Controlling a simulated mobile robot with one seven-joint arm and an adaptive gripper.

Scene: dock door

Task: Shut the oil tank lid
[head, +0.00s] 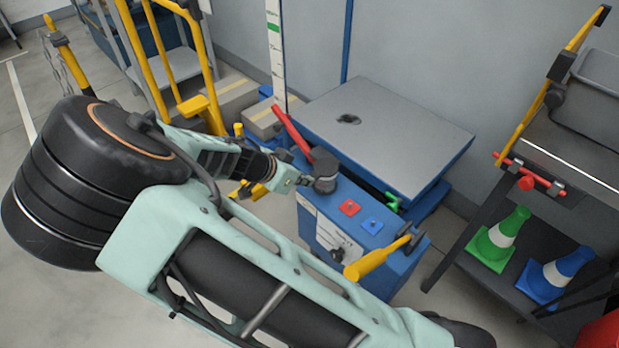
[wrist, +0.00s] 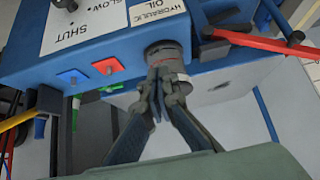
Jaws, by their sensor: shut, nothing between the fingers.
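The oil tank's dark grey round filler and lid (head: 325,183) stand on top of the blue unit (head: 352,250). In the wrist view the filler's dark cylinder (wrist: 166,51) is beside a white label reading "HYDRAULIC OIL" (wrist: 150,12). My gripper (head: 288,182) is shut and empty, just left of the lid in the head view. In the wrist view its fingertips (wrist: 160,78) overlap the filler's near edge. I cannot tell whether they touch it. The fingers partly cover the filler, and the lid's exact angle is unclear.
A red lever (head: 293,132) rises close behind the filler. A red button (head: 349,207), a blue button (head: 371,226) and a yellow handle (head: 378,258) are on the same unit. A grey lift platform (head: 390,135) is behind. A rack with cones (head: 503,238) is at right.

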